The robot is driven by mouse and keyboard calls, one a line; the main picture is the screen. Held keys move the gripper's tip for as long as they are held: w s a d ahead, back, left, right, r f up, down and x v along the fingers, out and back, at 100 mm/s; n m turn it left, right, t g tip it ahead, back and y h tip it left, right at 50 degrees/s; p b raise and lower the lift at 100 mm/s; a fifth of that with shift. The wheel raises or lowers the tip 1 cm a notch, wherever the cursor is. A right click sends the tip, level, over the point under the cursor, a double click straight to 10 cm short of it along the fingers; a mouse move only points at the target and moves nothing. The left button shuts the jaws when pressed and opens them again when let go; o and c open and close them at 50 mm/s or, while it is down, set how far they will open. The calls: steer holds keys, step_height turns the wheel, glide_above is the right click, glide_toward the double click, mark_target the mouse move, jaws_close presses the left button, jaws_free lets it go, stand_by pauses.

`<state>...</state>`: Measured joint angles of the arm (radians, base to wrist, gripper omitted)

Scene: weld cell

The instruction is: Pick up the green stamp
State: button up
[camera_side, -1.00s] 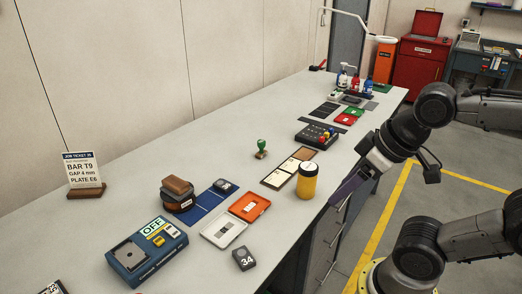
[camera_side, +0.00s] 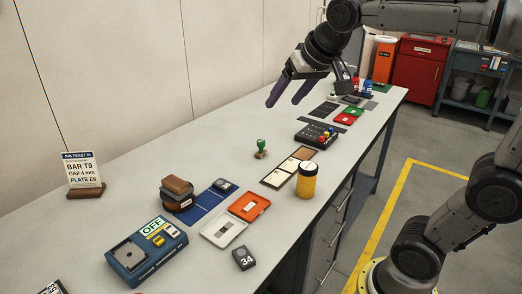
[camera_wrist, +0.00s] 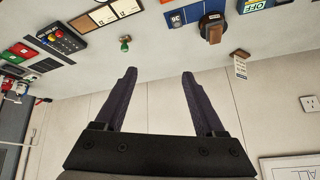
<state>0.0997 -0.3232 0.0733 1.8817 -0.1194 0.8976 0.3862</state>
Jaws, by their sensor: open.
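The green stamp (camera_side: 261,146) stands upright on the grey bench, with a rounded green handle on a small base. It also shows in the wrist view (camera_wrist: 125,43), at the upper left beyond the fingertips. My gripper (camera_side: 286,102) is open and empty, held in the air above and behind the stamp in the side view. In the wrist view my gripper's two purple fingers (camera_wrist: 159,72) are spread apart with nothing between them. The stamp is apart from the fingers and nothing hides it.
Right of the stamp lie a tray with pale and brown panels (camera_side: 287,168), a yellow jar (camera_side: 307,181) and a dark box with coloured knobs (camera_side: 317,135). A brown-topped round object (camera_side: 177,193) stands to the left on the bench (camera_side: 140,165). Bench around the stamp is clear.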

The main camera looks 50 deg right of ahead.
steer(key=w+d+m, duration=0.2)
steer(key=w+d, duration=0.3)
steer(key=w, duration=0.3)
steer(key=m+g+h, duration=0.1)
steer(key=m+g, duration=0.1)
steer(key=g, duration=0.2)
glide_above(261, 141)
steer(key=s+a, duration=0.2)
steer(key=f, duration=2.3)
steer(key=shift+w+d+f, duration=0.15)
steer(key=shift+d+f, duration=0.05)
steer(key=shift+f, duration=0.05)
steer(key=shift+x, duration=3.1)
steer(key=shift+w+d+r, duration=0.1)
steer(key=shift+d+r, duration=0.05)
jaws_close()
